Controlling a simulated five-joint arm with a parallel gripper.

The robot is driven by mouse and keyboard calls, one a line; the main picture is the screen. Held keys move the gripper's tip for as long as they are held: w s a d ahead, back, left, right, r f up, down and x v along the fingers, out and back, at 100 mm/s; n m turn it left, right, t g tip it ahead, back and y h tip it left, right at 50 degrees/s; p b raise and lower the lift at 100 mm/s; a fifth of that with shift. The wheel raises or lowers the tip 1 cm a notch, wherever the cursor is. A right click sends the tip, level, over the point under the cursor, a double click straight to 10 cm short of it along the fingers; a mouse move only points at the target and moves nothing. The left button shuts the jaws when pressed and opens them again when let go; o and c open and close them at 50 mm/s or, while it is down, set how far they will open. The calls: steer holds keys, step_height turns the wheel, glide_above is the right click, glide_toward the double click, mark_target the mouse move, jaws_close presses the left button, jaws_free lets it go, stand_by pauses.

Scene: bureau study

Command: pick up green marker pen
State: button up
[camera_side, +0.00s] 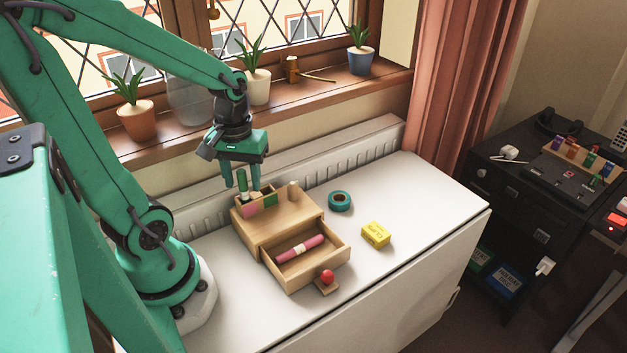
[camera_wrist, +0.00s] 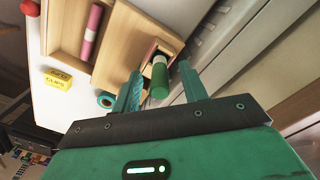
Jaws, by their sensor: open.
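The green marker pen (camera_side: 242,181) stands roughly upright in a small open compartment on top of a wooden desk organizer (camera_side: 283,226). It also shows in the wrist view (camera_wrist: 160,79), end toward the camera. My gripper (camera_side: 242,181) is open above the organizer, its fingers pointing down. One finger is on each side of the marker's upper part, and the marker shows between the fingers in the wrist view (camera_wrist: 159,72). I cannot tell whether a finger touches it. The marker's lower end is hidden in the compartment.
The organizer's drawer (camera_side: 330,254) is open with a pink marker (camera_side: 300,249) inside. A red ball knob (camera_side: 327,276), a yellow box (camera_side: 376,234) and a teal tape roll (camera_side: 340,201) are nearby. The windowsill (camera_side: 296,98) with potted plants is behind. The right tabletop is clear.

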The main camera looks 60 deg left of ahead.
steer(key=shift+f, duration=1.05)
jaws_close()
